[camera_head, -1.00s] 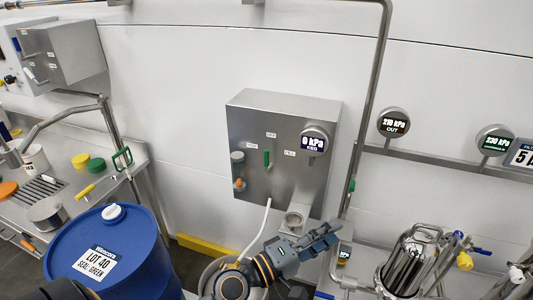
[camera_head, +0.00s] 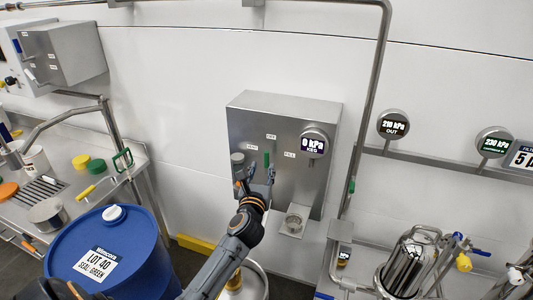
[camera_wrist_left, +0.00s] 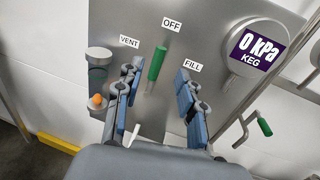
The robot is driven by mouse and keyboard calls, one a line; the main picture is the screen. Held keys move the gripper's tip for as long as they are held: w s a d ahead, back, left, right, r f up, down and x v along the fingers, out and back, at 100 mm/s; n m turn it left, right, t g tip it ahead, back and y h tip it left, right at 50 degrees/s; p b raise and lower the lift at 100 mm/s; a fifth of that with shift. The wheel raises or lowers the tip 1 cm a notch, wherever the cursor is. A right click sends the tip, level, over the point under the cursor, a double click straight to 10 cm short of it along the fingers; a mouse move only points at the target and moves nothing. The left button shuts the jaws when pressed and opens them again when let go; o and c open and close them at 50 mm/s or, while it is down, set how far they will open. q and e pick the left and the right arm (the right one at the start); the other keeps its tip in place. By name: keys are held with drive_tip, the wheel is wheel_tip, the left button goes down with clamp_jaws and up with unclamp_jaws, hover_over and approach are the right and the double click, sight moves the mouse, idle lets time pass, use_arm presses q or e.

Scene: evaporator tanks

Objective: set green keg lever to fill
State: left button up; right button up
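The green keg lever (camera_head: 266,159) is on the front of a steel box (camera_head: 310,190) on the wall. In the left wrist view the lever (camera_wrist_left: 157,63) stands upright, pointing at the OFF label (camera_wrist_left: 171,24). The VENT label (camera_wrist_left: 129,41) is to its left and the FILL label (camera_wrist_left: 192,65) to its right. My left gripper (camera_head: 256,176) is open in front of the box. In the left wrist view its blue-padded fingers (camera_wrist_left: 158,100) stand either side of the lever, apart from it. My right gripper is not in view.
A round KEG gauge (camera_head: 314,143) reading 0 kPa sits on the box's upper right. A blue drum (camera_head: 140,262) stands at lower left. A steel bench (camera_head: 110,165) is on the left, and pipework with a steel vessel (camera_head: 405,262) on the right.

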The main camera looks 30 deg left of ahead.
sight(266, 155)
use_arm(q)
drive_tip(key=x, duration=0.9)
drive_tip(key=shift+c, duration=0.2)
clamp_jaws()
